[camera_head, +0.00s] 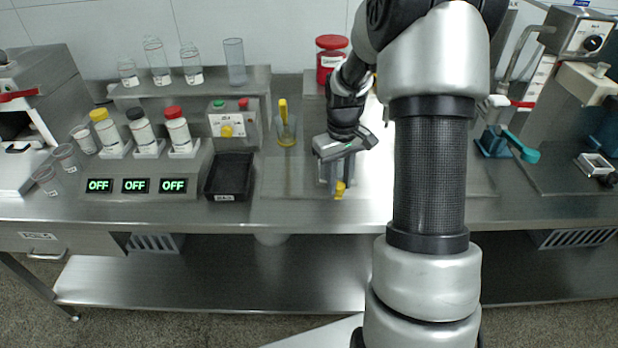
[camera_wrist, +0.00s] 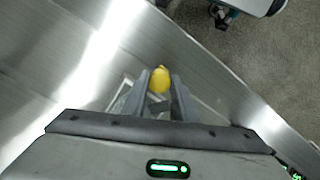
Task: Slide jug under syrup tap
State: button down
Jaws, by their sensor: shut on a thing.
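My gripper (camera_head: 338,188) points down low over the front part of the steel worktop, left of my arm. It is shut on a small yellow thing (camera_head: 341,190), which also shows between the fingertips in the wrist view (camera_wrist: 160,79). The rest of that thing is hidden by the fingers, so I cannot tell whether it is part of the jug. A clear vessel (camera_head: 287,132) with an upright yellow piece stands behind and left of the gripper, apart from it. I cannot pick out the syrup tap for certain; a bent metal pipe (camera_head: 522,48) is at the upper right.
A black tray (camera_head: 230,177) and a control box (camera_head: 232,122) lie to the left. Capped bottles (camera_head: 177,132) stand on a steel rack. A red-lidded jar (camera_head: 331,62) is at the back. A blue-teal device (camera_head: 508,145) is at right. The worktop's front edge is close to my gripper.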

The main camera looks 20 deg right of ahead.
jog(key=s+d, duration=0.1)
jog(key=d, duration=0.2)
jog(key=s+d, duration=0.1)
jog(key=d, duration=0.3)
jog(key=s+d+p, duration=0.1)
jog(key=d, duration=0.3)
jog(key=shift+s+d, duration=0.1)
jog(key=shift+s, duration=0.2)
jog(key=c, duration=1.4)
grip_release()
jog(key=shift+r, duration=0.1)
notch_tip(320, 180, up, 17)
jog(key=p, duration=0.1)
jog(key=shift+a+p, duration=0.2)
jog(key=shift+p, duration=0.2)
jog(key=shift+r, duration=0.1)
